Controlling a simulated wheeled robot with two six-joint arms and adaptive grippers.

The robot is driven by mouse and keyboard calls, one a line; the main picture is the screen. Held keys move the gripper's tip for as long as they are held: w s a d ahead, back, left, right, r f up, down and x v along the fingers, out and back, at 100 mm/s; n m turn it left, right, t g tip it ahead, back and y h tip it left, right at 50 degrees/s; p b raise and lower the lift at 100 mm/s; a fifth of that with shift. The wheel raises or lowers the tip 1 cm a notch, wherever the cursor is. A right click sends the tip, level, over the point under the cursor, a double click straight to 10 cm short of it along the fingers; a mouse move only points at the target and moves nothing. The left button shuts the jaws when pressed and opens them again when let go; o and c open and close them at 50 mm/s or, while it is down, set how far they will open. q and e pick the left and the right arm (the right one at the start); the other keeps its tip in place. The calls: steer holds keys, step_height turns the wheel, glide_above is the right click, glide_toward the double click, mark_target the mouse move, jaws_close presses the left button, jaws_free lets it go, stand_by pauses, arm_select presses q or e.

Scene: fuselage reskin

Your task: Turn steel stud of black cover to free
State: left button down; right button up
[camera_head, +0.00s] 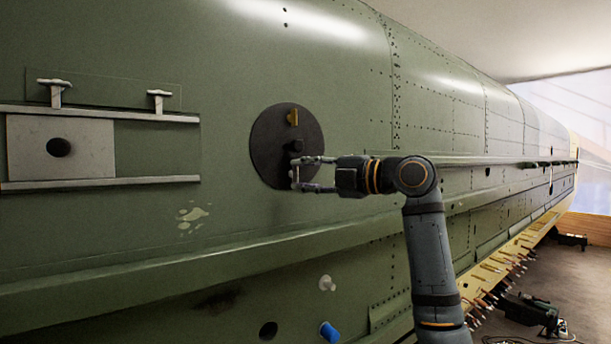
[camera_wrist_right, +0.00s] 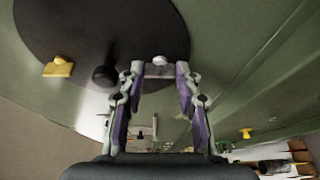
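The black cover (camera_head: 268,142) is a round dark disc on the green fuselage side; it also shows in the right wrist view (camera_wrist_right: 95,25). It bears a brass stud (camera_head: 293,117) near its top and a black knob (camera_head: 308,147) near its middle. The steel stud (camera_wrist_right: 160,61) is low on the cover, with a pale bar between my right fingertips. My right gripper (camera_head: 297,174) reaches in from the right, its fingers one above the other in the head view. The fingertips appear to touch both ends of the bar. My left gripper is not in view.
Left of the cover, a grey plate (camera_head: 90,150) with a dark hole sits between two rails, with two T-handles (camera_head: 55,92) above. A long ledge (camera_head: 130,270) runs below. A blue plug (camera_head: 329,332) and a white knob (camera_head: 327,283) stick out lower down.

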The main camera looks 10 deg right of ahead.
steer(key=o, duration=0.4)
steer(key=shift+o, duration=0.2)
steer(key=shift+d, duration=0.1)
steer(key=v, duration=1.1)
steer(key=shift+s+d, duration=0.15)
steer(key=shift+s, duration=0.15)
